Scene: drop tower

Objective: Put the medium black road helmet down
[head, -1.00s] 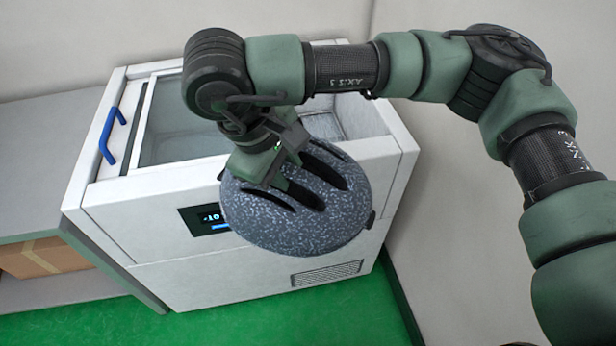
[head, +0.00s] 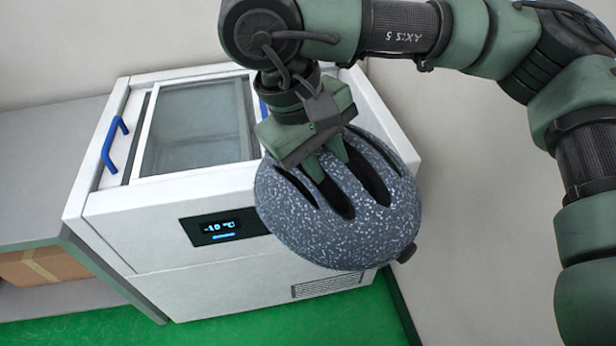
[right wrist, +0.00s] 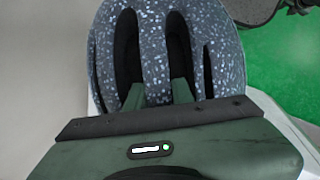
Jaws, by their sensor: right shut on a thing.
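A speckled dark grey-blue helmet (head: 340,215) with black vents hangs in front of the white freezer's right part in the head view. My right gripper (head: 335,165) is shut on the helmet from above, its fingers at the vents. In the right wrist view the helmet (right wrist: 170,50) fills the upper middle, with the gripper fingers (right wrist: 163,92) set into its vent slots. The fingertips are partly hidden by the shell. The helmet is held in the air. My left gripper is not in view.
A white chest freezer (head: 165,225) shows a display reading about -10 °C, a glass lid (head: 200,125) and blue handles (head: 110,145). A grey shelf unit (head: 45,150) with a cardboard box (head: 45,267) stands left. Green floor (head: 235,325) is clear in front.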

